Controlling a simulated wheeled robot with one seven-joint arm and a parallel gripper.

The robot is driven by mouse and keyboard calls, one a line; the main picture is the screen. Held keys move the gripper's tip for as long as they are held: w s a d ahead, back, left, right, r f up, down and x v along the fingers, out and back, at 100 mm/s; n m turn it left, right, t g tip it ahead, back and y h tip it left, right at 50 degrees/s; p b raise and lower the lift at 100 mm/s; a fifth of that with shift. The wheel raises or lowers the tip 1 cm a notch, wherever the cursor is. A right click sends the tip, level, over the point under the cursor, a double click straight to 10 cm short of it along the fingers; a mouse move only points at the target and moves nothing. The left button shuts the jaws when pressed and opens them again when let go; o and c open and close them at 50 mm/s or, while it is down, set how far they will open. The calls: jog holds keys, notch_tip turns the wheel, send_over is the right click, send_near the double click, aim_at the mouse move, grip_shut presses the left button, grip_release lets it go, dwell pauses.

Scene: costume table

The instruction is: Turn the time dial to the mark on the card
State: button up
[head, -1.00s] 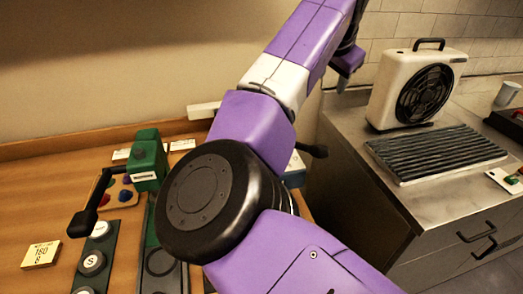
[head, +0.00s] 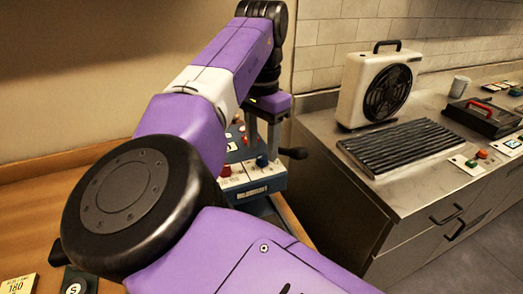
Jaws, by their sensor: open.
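A cream card (head: 18,284) printed with "180" and smaller text lies on the wooden table at the bottom left, partly cut off. A heat press (head: 262,190) with a blue-grey base and a white front panel stands at the table's right end. The panel carries a red knob (head: 225,170) and a blue knob (head: 262,161); I cannot read which one is the time dial, or their marks. My gripper (head: 262,148) is open and points down over the press, around or just behind the blue knob. Whether it touches the knob cannot be told. My arm hides much of the table.
A black lever handle (head: 292,153) sticks out at the press's right. A steel counter (head: 330,150) on the right holds a fan heater (head: 380,88), a ribbed black rack (head: 402,147) and a cup (head: 460,86). A dark strip with an "S" button (head: 73,288) lies beside the card.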

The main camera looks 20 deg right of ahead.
aim_at(262, 160)
jog(key=shift+f, duration=1.2)
grip_shut()
